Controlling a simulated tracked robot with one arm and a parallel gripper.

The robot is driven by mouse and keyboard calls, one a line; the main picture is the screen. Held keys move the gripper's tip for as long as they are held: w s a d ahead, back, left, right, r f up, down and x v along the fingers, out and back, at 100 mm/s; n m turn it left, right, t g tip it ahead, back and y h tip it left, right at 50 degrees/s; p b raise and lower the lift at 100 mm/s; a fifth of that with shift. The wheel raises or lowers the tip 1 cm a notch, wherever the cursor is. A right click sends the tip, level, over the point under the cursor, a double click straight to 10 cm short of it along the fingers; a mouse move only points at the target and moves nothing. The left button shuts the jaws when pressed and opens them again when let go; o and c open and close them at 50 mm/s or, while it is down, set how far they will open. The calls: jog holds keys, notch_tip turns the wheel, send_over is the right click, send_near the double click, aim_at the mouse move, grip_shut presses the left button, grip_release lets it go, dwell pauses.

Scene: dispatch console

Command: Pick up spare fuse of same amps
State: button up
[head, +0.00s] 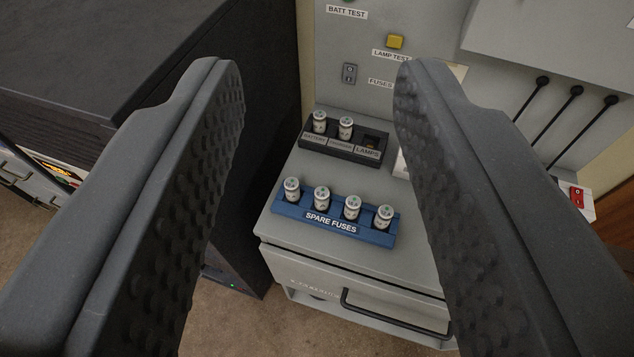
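My gripper (318,80) is open and empty. Its two dark studded fingers frame the view left and right, with the fuses seen between them, farther off. A blue rack (270,212) labelled SPARE FUSES stands on a grey cabinet top. It holds several upright white fuses in a row: far left (292,189), second (322,198), third (352,207) and far right (385,217). Their amp markings are too small to read. Behind it, a black fuse holder (318,152) carries two white fuses (320,122) on the left; its right slot, labelled LAMPS (368,153), is empty.
The grey cabinet (330,250) has a drawer with a black handle (395,318). Behind stands a grey panel with a yellow button (395,41) and black levers (577,91). A dark cabinet (80,50) is at left. A white object right of the holder is partly hidden by my right finger.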

jog(key=shift+d, duration=0.25)
jog(key=w+d+f+n+g+h+p, duration=0.1)
jog(key=w+d+f+p, duration=0.3)
jog(key=w+d+f, duration=0.35)
jog(key=w+d+f+g+p, duration=0.1)
jog(key=w+d+f+p, duration=0.3)
jog(key=w+f, duration=0.55)
jog(key=n+g+y+p, duration=0.2)
jog(key=n+y+p, duration=0.2)
jog(key=y+p, duration=0.2)
send_near(323, 194)
jog(key=x, duration=0.4)
jog(key=shift+w+d+b, duration=0.25)
jog(key=shift+b, duration=0.15)
jog(key=shift+a+p+x, duration=0.15)
jog(key=shift+p+x, duration=0.05)
jog(key=shift+x, duration=1.4)
jog(key=shift+a+p+x, duration=0.1)
jog(key=shift+p+x, duration=0.05)
jog(key=shift+x, duration=1.45)
jog(key=shift+s, duration=0.15)
